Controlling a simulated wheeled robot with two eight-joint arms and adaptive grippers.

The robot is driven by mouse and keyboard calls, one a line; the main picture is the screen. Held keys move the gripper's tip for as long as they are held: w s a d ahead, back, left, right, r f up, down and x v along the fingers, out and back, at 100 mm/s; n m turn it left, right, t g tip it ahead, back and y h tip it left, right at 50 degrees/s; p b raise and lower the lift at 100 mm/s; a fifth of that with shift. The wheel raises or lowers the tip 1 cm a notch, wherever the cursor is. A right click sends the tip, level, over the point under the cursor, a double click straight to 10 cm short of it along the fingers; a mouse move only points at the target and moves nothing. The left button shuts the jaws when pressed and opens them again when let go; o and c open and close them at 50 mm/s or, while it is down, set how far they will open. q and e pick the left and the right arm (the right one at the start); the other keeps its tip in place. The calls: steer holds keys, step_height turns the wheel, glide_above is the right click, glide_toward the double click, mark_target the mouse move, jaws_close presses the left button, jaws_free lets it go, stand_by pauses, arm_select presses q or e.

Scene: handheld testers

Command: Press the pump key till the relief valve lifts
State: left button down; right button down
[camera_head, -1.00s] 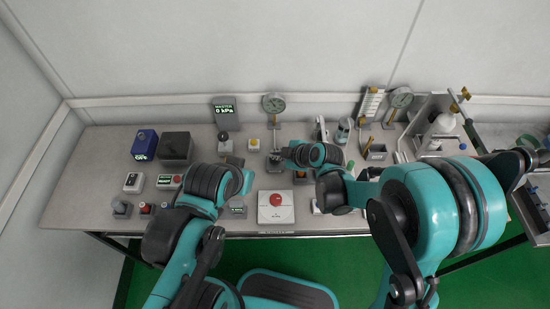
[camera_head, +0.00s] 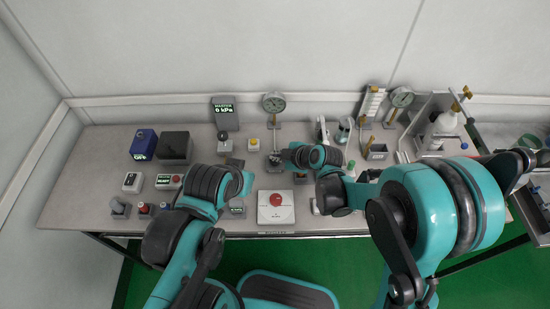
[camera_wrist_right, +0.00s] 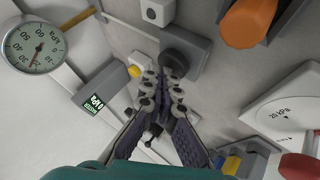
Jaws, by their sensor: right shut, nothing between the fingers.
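My right gripper (camera_head: 277,159) is shut and empty over the middle of the bench. In the right wrist view, its closed fingertips (camera_wrist_right: 164,76) are close to a dark round cap on a grey block (camera_wrist_right: 186,53), probably the pump key; contact cannot be told. A white unit marked 20 kPa (camera_wrist_right: 288,105) lies at right; I cannot tell which part is the relief valve. My left gripper (camera_head: 236,163) is small and partly hidden by its arm.
The MASTER display (camera_head: 224,108) reads 0 kPa. A yellow button (camera_head: 254,144) sits near the right gripper. A white box with a red dome (camera_head: 276,202) is at the front edge. Blue and black boxes (camera_head: 175,146) stand left; the bench's far left is clear.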

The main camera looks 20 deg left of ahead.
steer(key=shift+f, duration=0.25)
steer(key=shift+r, duration=0.15)
stand_by(0.3)
steer(key=shift+r+p, duration=0.8)
steer(key=shift+r, duration=0.3)
steer(key=shift+r+p, duration=1.9)
steer(key=shift+r, duration=0.65)
steer(key=shift+f, duration=0.1)
